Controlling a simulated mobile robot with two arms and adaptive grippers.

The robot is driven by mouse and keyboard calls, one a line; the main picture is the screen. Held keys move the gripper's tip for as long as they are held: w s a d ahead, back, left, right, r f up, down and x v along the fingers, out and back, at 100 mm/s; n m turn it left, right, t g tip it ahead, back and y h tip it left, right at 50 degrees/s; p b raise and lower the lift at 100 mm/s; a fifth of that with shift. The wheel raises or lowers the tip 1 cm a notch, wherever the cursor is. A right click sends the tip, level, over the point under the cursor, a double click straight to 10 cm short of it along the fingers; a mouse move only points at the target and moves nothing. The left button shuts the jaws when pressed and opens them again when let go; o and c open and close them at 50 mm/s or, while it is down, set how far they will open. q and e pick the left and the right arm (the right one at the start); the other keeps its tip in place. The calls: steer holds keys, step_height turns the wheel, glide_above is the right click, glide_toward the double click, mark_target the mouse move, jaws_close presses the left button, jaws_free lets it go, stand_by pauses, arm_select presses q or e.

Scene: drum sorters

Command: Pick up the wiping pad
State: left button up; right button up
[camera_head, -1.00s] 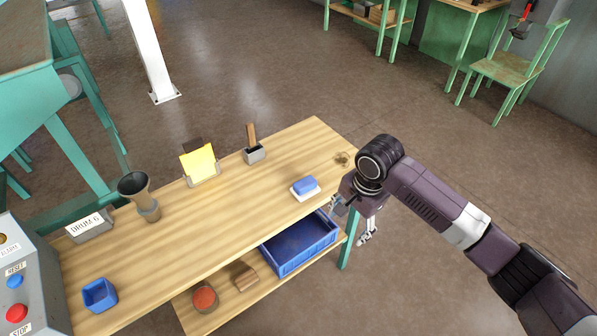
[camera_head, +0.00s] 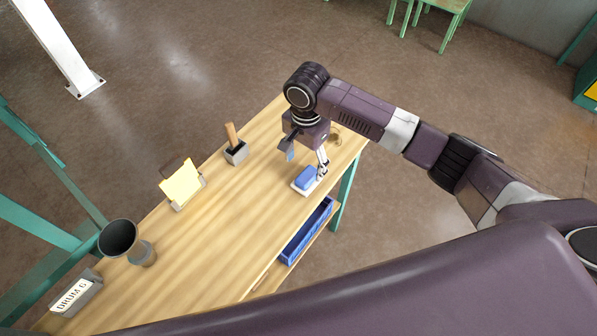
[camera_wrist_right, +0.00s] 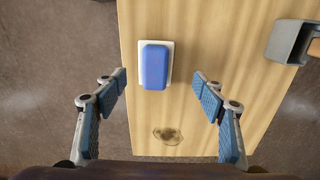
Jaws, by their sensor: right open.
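The wiping pad (camera_head: 306,177) is a blue block with a white base, lying flat near the right end of the wooden table. It also shows in the right wrist view (camera_wrist_right: 155,66), at upper centre. My right gripper (camera_head: 306,160) is above the table end, close beside the pad. In the right wrist view its two fingers (camera_wrist_right: 160,88) are spread wide and empty. The pad lies between and just beyond the fingertips, and no contact shows. My left gripper is not in view.
A dark stain (camera_wrist_right: 168,135) marks the table near its end. A grey holder (camera_head: 236,153) with a wooden handle, a yellow note stand (camera_head: 182,184), a dark cup (camera_head: 119,238) and a DRUM 6 sign (camera_head: 74,295) stand along the far side. A blue crate (camera_head: 306,232) sits below.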

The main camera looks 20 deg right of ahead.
mark_target(307, 175)
steer(key=f, duration=0.2)
steer(key=f+p, duration=0.1)
steer(key=f, duration=0.3)
steer(key=shift+s+d+f+p, duration=0.2)
steer(key=shift+s+d+p, duration=0.05)
steer(key=shift+d+p, duration=0.05)
steer(key=c, duration=1.3)
